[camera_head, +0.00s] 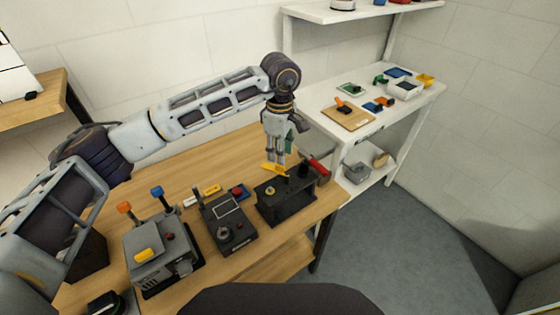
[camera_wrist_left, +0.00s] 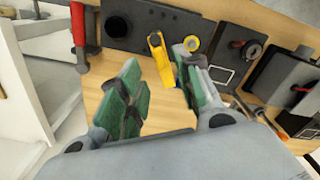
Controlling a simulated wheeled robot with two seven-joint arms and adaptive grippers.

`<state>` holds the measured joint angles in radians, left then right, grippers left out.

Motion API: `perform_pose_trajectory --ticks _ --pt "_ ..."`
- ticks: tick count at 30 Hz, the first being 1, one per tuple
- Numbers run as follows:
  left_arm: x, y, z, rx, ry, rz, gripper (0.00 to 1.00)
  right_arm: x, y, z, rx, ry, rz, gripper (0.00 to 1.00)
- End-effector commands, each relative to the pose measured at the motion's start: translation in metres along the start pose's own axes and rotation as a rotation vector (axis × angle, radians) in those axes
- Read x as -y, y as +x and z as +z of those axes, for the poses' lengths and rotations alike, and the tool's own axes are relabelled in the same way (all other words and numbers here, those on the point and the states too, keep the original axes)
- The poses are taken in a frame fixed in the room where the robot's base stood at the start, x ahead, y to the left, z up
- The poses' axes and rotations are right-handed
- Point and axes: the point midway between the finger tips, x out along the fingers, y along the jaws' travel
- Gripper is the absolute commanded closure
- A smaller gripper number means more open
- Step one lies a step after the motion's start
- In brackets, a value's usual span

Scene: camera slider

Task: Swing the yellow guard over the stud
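The yellow guard (camera_head: 274,169) is a short bar on top of the black box (camera_head: 288,208) at the table's right end. The stud (camera_head: 270,190) also shows in the head view. My left gripper (camera_head: 277,161) points down above the box. In the wrist view its green-padded fingers (camera_wrist_left: 157,62) are apart, with the guard's near end showing between the tips; I cannot tell whether they touch it. My right gripper is not in view.
A black knob (camera_head: 303,171) and a red handle (camera_head: 319,168) stand at the box's far right side. A dark panel unit (camera_head: 228,232) and a grey lever unit (camera_head: 158,252) are to the left. A white shelf (camera_head: 410,108) stands beyond the table's right edge.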

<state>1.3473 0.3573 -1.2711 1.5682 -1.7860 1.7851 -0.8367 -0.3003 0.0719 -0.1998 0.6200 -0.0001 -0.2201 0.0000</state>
Motion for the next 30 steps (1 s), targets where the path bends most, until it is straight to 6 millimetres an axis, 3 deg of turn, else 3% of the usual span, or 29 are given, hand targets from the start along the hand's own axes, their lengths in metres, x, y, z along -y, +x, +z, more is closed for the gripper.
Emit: perform_pose_trajectory --ticks 12,25,30 --pt "0.0 0.045 0.0 0.0 0.0 -0.002 0.66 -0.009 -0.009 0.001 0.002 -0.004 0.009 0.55" --pt "0.0 0.052 0.0 0.0 0.0 -0.001 0.66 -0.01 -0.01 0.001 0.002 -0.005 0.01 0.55" --pt "0.0 0.052 0.0 0.0 0.0 -0.001 0.87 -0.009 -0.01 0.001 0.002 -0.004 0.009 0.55"
